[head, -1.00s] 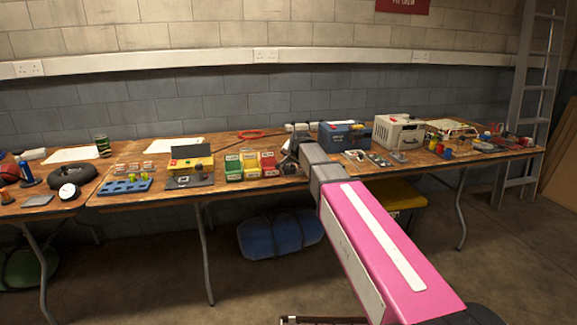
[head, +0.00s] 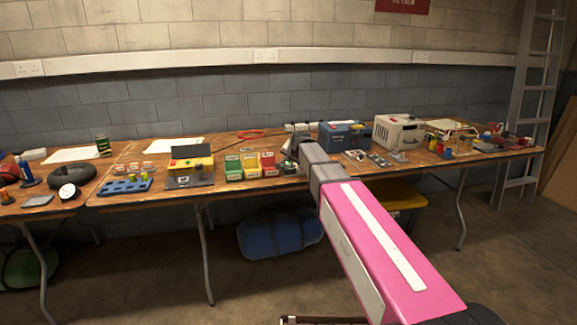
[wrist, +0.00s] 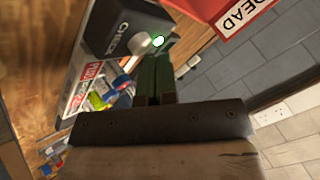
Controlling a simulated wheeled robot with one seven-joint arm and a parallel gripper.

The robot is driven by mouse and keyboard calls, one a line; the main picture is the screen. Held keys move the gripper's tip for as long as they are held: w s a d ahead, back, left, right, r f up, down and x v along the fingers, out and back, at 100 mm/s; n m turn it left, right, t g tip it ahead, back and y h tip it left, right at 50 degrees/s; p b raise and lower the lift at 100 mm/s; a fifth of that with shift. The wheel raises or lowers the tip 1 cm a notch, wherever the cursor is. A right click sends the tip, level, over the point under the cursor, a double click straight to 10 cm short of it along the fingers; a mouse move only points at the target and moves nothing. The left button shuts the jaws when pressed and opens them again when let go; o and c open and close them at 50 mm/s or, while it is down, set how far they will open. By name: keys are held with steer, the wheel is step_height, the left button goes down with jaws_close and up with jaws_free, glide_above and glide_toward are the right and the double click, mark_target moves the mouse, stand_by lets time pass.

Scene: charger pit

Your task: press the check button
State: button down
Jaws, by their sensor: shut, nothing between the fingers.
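A dark box (wrist: 110,28) lettered CHECK shows at the top of the wrist view. A bright green-white round spot (wrist: 158,41) glows at its edge beside the lettering; I cannot tell whether it is the button or a lamp. My gripper (wrist: 157,58) is shut and empty, its dark green fingers pointing at the box, with the tips just below the glowing spot. I cannot tell if they touch. In the head view my arm reaches to the table, and its end hides the box from clear sight.
A red bin (wrist: 224,12) labelled DEAD is close to the right of the fingers; it also shows in the head view (head: 268,164) with yellow and green bins. A blue case (head: 344,135) and a beige case (head: 399,132) stand right of my arm on the wooden table (head: 110,185).

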steer(key=shift+r, duration=0.5)
steer(key=shift+r, duration=0.1)
steer(key=shift+r, duration=2.4)
steer(key=shift+s, duration=0.1)
